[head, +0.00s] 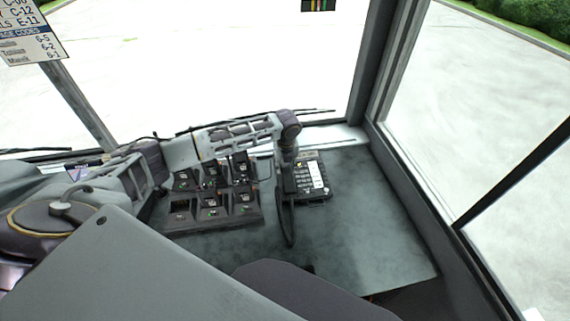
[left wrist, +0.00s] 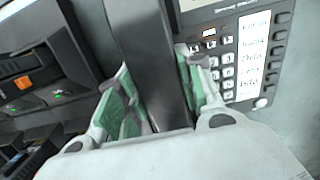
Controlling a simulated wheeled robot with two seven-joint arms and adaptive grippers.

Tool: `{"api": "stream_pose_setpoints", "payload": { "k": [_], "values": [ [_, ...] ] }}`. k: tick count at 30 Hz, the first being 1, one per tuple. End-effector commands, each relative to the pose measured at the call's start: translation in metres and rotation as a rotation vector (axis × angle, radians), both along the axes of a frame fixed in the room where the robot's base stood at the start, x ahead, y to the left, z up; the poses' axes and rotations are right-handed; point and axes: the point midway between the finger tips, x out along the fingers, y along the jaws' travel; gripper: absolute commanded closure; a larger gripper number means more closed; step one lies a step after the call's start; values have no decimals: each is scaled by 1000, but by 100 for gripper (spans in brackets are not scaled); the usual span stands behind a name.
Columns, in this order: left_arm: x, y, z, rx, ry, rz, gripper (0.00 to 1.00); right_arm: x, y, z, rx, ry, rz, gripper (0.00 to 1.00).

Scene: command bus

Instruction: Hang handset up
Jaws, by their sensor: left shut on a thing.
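The dark handset (left wrist: 150,50) runs between the two green-padded fingers of my left gripper (left wrist: 158,75) in the left wrist view. The gripper is shut on it. In the head view the handset (head: 285,217) shows as a long dark shape below my left wrist, at the left side of the phone base (head: 316,178). The base has a keypad and a white label strip; it also shows in the left wrist view (left wrist: 228,60), right of the handset. I cannot tell whether the handset touches the base. The cradle is hidden. My right gripper is not in view.
Several dark switch boxes (head: 212,205) stand left of the phone; they also show in the left wrist view (left wrist: 40,65). The grey console top (head: 375,220) is clear to the right of the phone. Windows surround the console.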

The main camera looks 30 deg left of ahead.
Motion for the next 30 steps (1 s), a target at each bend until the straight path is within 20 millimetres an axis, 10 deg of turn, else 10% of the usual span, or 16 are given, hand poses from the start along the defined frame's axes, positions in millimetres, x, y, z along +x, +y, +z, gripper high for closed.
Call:
{"api": "stream_pose_setpoints", "payload": {
  "k": [30],
  "values": [
    [0,0,0,-1,1,0,96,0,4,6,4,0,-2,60]
  ]
}}
